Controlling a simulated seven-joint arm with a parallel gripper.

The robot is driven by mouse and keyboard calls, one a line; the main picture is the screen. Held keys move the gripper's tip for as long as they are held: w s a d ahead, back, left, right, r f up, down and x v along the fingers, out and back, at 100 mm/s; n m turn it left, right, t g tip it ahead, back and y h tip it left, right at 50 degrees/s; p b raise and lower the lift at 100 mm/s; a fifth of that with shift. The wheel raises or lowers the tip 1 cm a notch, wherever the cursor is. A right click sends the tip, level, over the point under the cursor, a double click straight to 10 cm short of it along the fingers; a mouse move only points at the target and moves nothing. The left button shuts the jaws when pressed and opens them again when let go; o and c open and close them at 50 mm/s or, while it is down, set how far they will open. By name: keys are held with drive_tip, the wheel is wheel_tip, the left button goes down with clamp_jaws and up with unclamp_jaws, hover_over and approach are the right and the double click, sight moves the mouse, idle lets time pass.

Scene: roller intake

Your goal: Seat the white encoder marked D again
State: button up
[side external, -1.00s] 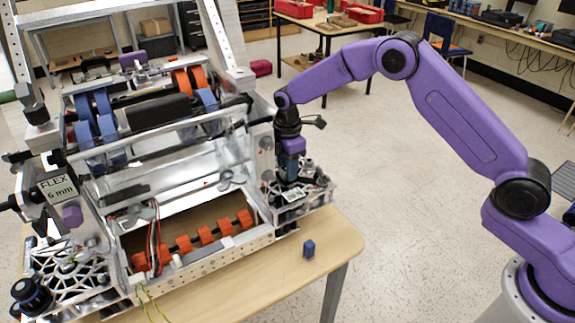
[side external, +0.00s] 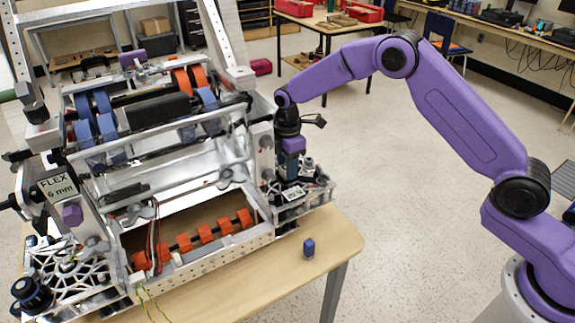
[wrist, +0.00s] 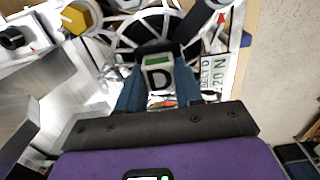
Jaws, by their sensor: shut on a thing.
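In the side view my gripper (side external: 288,178) points down at the right end of the roller intake (side external: 222,262), over a white lattice plate. The encoder cannot be made out there. Whether it touches its seat is hidden by the fingers and the dark parts around it.
A tag reading BELT D 20 N (wrist: 216,72) lies just right of the encoder. A yellow hex part (wrist: 77,17) is at the upper left. A small blue block (side external: 309,248) stands on the wooden table (side external: 270,290), whose front right is otherwise clear.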

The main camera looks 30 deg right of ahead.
drive_tip(key=o, duration=1.1)
drive_tip(key=shift+s+f, duration=0.2)
drive_tip(key=shift+f, duration=0.15)
drive_tip(key=shift+w+r, duration=0.2)
drive_tip(key=shift+r, duration=8.95)
drive_tip(key=s+r+m, duration=0.1)
drive_tip(key=s+m, duration=0.2)
drive_tip(key=s, duration=1.7)
drive_tip(key=s+d+f, duration=0.1)
drive_tip(key=s+d, duration=0.3)
drive_tip(key=s, duration=0.3)
drive_tip(key=s+d+f+m, duration=0.1)
drive_tip(key=s+d+f, duration=0.1)
drive_tip(key=s+d, duration=0.2)
drive_tip(key=s+d+f+m, duration=0.1)
drive_tip(key=s+d, duration=0.3)
drive_tip(key=s, duration=0.6)
drive_tip(key=shift+s+d+f, duration=0.1)
drive_tip(key=shift+f, duration=0.15)
